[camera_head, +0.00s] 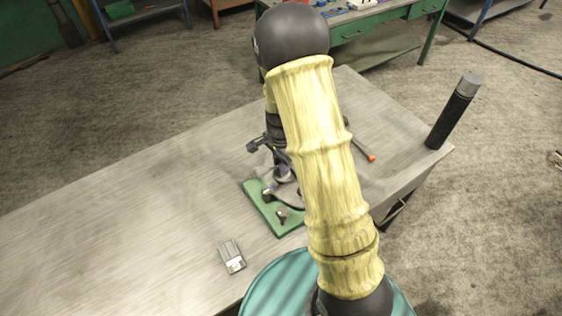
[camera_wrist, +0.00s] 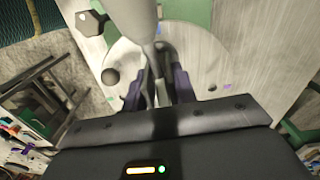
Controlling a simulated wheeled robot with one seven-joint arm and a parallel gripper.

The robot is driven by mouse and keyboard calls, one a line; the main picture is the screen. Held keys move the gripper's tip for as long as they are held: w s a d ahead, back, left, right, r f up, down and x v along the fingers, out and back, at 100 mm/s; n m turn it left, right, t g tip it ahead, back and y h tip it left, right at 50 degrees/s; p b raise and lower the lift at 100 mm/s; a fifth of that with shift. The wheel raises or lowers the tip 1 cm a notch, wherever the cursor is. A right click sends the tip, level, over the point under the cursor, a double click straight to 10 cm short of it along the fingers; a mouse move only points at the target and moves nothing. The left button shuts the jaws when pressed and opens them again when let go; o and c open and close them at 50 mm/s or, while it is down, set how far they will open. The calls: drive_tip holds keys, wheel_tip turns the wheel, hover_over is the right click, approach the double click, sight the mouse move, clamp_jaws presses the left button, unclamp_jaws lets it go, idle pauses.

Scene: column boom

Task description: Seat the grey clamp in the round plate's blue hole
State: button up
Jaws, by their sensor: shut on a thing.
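In the wrist view my gripper (camera_wrist: 156,88) is shut on the grey clamp (camera_wrist: 132,16), whose pale body narrows toward my fingers and reaches up to the top edge. The light round plate (camera_wrist: 192,62) lies behind it on a green base (camera_wrist: 268,40). A small purple mark shows on the plate's right side. In the head view my gripper (camera_head: 277,160) is over the plate (camera_head: 278,188), partly hidden by my arm. I cannot tell whether the clamp touches the plate.
The green base (camera_head: 262,212) sits on a grey metal table (camera_head: 130,205). A small grey object (camera_head: 232,256) lies in front-left of it. An orange-tipped tool (camera_head: 362,146) lies behind to the right, and a dark cylinder (camera_head: 454,112) stands at the right corner. The table's left is clear.

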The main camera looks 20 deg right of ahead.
drive_tip(key=shift+w+f+b, duration=0.1)
drive_tip(key=shift+f+b, duration=0.95)
drive_tip(key=shift+f, duration=0.5)
drive_tip(key=shift+f, duration=0.15)
drive_tip(key=shift+a+f, duration=0.1)
drive_tip(key=shift+f, duration=0.05)
drive_tip(key=shift+f+b, duration=0.2)
drive_tip(key=shift+b, duration=0.1)
drive_tip(key=o, duration=0.7)
drive_tip(key=shift+r, duration=0.1)
